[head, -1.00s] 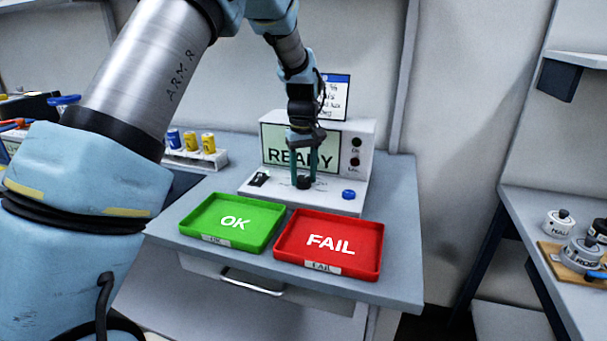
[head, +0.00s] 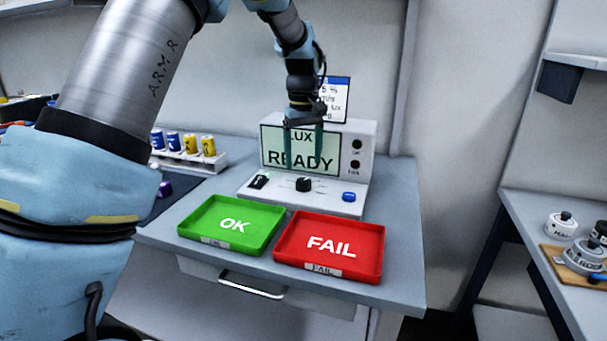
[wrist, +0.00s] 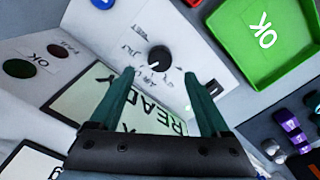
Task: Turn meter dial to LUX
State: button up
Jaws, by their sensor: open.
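The meter (head: 357,131) is a white box on the grey bench, its green screen (head: 272,147) showing "LUX" and "READY". Its black dial (head: 304,184) sits on the sloped front panel between a black switch (head: 259,181) and a blue button (head: 348,197). The dial also shows in the wrist view (wrist: 159,59), with small letters around it too blurred to read surely. My gripper (head: 303,166) is open and empty, above the dial and in front of the screen. Its two green fingers (wrist: 160,95) are apart from the dial.
A green OK tray (head: 207,219) and a red FAIL tray (head: 365,233) lie at the bench front. A white rack (head: 208,161) with blue and yellow cylinders stands left of the meter. A second bench (head: 535,210) at right holds round metal parts.

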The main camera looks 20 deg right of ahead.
aim_at(303, 181)
notch_tip(303, 181, up, 5)
dwell(0.3)
jog(key=a+f, duration=0.2)
jog(key=a, duration=0.9)
jog(key=a+f, duration=0.2)
jog(key=a, duration=0.9)
jog(key=s+a+f, duration=0.2)
jog(key=s+a, duration=0.3)
jog(key=a, duration=0.2)
jog(key=s+a+f+t, duration=0.1)
jog(key=s+a+f, duration=0.2)
jog(key=s+a, duration=0.3)
jog(key=shift+s+a+f+t, duration=0.2)
jog(key=shift+a+f+t, duration=0.1)
jog(key=shift+a, duration=0.75)
